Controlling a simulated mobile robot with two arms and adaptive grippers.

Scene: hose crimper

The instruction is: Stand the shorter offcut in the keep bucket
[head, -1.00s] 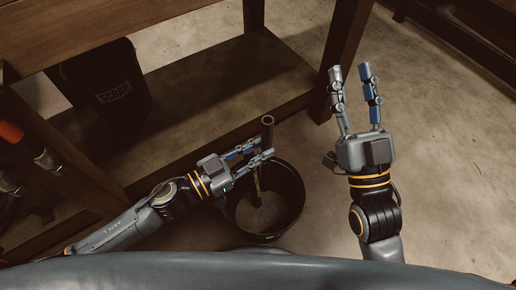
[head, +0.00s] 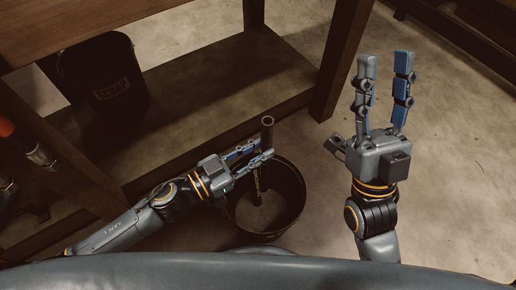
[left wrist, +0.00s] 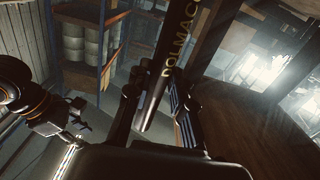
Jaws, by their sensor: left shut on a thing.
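My left gripper (head: 262,153) is shut on a dark hose offcut (head: 267,132) and holds it nearly upright. The offcut's upper end stands above the fingers; its lower part shows within the rim of a round black bucket (head: 299,196). I cannot tell whether its lower end touches the bucket floor. In the left wrist view, the offcut (left wrist: 165,75), with yellow lettering, runs between the fingers. No lettering shows which bucket this is. My right gripper (head: 384,62) is open and empty, to the right of the bucket. No second offcut can be made out.
A black bucket marked SCRAP (head: 112,92) stands on the lower shelf (head: 205,95) of a wooden bench at the left. A bench leg (head: 340,65) rises behind the bucket. The concrete floor (head: 460,160) at the right is clear.

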